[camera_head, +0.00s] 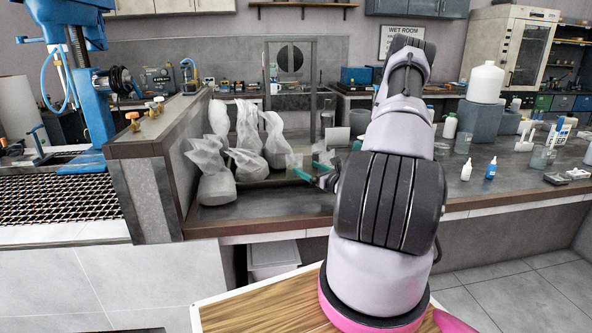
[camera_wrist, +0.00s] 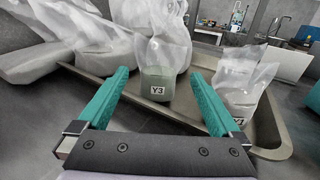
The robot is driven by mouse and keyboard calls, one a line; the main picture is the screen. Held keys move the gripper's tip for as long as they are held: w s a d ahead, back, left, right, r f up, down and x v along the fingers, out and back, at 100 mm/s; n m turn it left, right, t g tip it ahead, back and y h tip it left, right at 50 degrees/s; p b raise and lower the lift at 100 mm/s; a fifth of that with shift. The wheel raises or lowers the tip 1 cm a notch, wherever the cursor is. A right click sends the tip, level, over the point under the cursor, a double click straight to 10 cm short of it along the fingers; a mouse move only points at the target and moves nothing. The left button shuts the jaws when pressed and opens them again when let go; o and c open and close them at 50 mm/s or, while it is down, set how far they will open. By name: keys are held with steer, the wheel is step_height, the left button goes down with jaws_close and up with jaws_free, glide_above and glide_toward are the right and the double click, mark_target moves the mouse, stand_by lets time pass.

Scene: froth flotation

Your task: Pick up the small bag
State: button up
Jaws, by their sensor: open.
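Several clear plastic bags of pale grey powder stand in and beside a shallow tray. The bag labelled Y3 (camera_wrist: 157,84) looks small and stands upright in the tray, straight ahead between my fingers in the wrist view; it appears to be the middle bag (camera_head: 246,165) in the head view. My gripper (camera_wrist: 160,76) is open and empty, with its teal fingers apart and the bag beyond them. In the head view my gripper (camera_head: 304,174) is at the tray's right side, partly hidden by my arm. Whether a finger touches any bag I cannot tell.
The metal tray (camera_wrist: 268,138) has a raised rim near my fingers. Another labelled bag (camera_wrist: 243,85) stands close to the right finger. A low wall (camera_head: 174,160) bounds the counter's left.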

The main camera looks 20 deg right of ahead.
mark_target(298, 163)
steer(key=x, duration=0.8)
steer(key=shift+w+d+f, duration=0.1)
steer(key=c, duration=1.3)
steer(key=shift+o, duration=0.2)
